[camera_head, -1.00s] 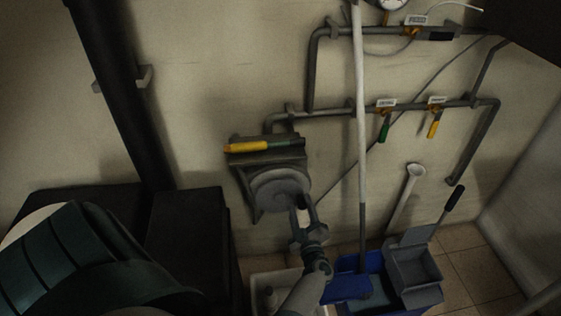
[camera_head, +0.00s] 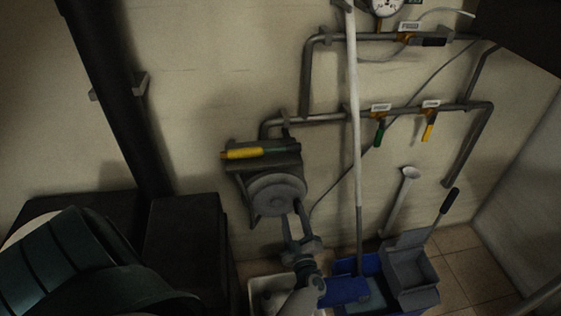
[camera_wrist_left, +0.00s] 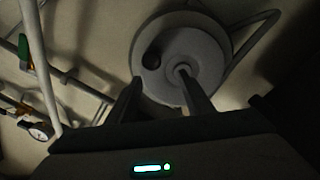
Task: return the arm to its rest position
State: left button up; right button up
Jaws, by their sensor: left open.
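My left arm comes up from the bottom of the head view. Its gripper (camera_head: 291,222) is open and points up at the wall, just below the grey round reel (camera_head: 272,192). In the left wrist view the two gripper fingers (camera_wrist_left: 164,92) stand apart, with the reel's disc (camera_wrist_left: 190,45) behind them. The disc has a dark round knob (camera_wrist_left: 152,62) off its centre. No object shows held between the fingers. Whether a fingertip touches the disc, I cannot tell. My right gripper is not in view.
A yellow and green tool (camera_head: 244,153) lies above the reel. Pipes (camera_head: 408,113) with green and yellow valve handles run along the wall. A pale pole (camera_head: 355,140) stands right of my gripper. A blue bucket (camera_head: 345,290) and a white bin (camera_head: 257,294) stand beside my forearm.

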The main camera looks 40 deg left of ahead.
pick_arm(q)
jog(key=shift+h, duration=0.4)
jog(key=d, duration=0.1)
jog(key=d+f, duration=0.1)
jog(key=d, duration=0.1)
jog(key=s+d+f, duration=0.1)
jog(key=d, duration=0.1)
jog(key=shift+d, duration=0.25)
jog(key=b+x, duration=0.1)
jog(key=x, duration=0.6)
jog(key=shift+w+a+b, duration=0.3)
jog(key=shift+b, duration=0.1)
jog(key=shift+w+a+r, duration=0.1)
jog(key=shift+a, duration=0.05)
jog(key=s+d+f+m+t+h, duration=0.1)
jog(key=s+d+f+m+h, duration=0.5)
jog(key=d+f, duration=0.25)
jog(key=s+d+f+m+t+h, duration=0.1)
jog(key=s+d+f+m+h, duration=0.3)
jog(key=d+f+m+h, duration=0.4)
jog(key=s+d+f+m+g, duration=0.2)
jog(key=s+f, duration=0.5)
jog(key=s, duration=0.4)
jog(key=s+d+f+m+g+h, duration=0.1)
jog(key=s+d+f+m+g, duration=0.2)
jog(key=s+f+m+g, duration=0.2)
jog(key=s+f, duration=0.3)
jog(key=s, duration=0.4)
jog(key=shift+d+f, duration=0.25)
jog(key=shift+d, duration=0.05)
